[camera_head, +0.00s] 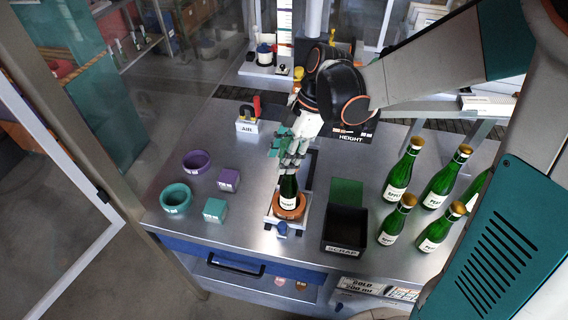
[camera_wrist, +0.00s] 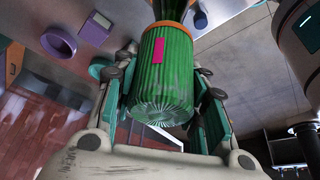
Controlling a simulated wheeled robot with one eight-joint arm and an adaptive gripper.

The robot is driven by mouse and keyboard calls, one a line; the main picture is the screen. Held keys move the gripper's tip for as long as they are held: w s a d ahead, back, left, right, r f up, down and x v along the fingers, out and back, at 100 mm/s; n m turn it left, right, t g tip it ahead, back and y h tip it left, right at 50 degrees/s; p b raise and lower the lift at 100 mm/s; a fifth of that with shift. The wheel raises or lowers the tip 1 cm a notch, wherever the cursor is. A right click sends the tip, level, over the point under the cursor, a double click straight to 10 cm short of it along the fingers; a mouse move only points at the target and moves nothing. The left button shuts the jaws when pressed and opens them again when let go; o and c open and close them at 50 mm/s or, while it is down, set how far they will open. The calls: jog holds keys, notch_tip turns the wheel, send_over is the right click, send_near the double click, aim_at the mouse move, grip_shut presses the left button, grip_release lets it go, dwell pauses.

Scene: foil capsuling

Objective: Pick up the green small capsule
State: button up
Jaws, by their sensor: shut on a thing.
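The green small capsule (camera_wrist: 165,75) is a ribbed green cylinder with a pink patch, clear in the wrist view. My gripper (camera_wrist: 165,100) has its teal-padded fingers on both sides of it and is shut on it. In the head view my gripper (camera_head: 291,158) points down at the top of a dark green bottle (camera_head: 289,190), which stands upright in an orange ring holder (camera_head: 290,212). My fingers hide the capsule and the bottle's top there. I cannot tell whether the capsule touches or covers the bottle's neck.
Purple and teal rings (camera_head: 197,162) (camera_head: 175,198) and small blocks (camera_head: 229,179) (camera_head: 215,209) lie at left. A black scrap bin (camera_head: 345,229) stands right of the holder. Several gold-topped green bottles (camera_head: 398,178) stand farther right. The metal bench (camera_head: 250,232) is clear between the blocks and holder.

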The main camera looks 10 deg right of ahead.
notch_tip(320, 180, up, 15)
jog(key=p, duration=0.1)
jog(key=shift+s+f, duration=0.15)
dwell(0.6)
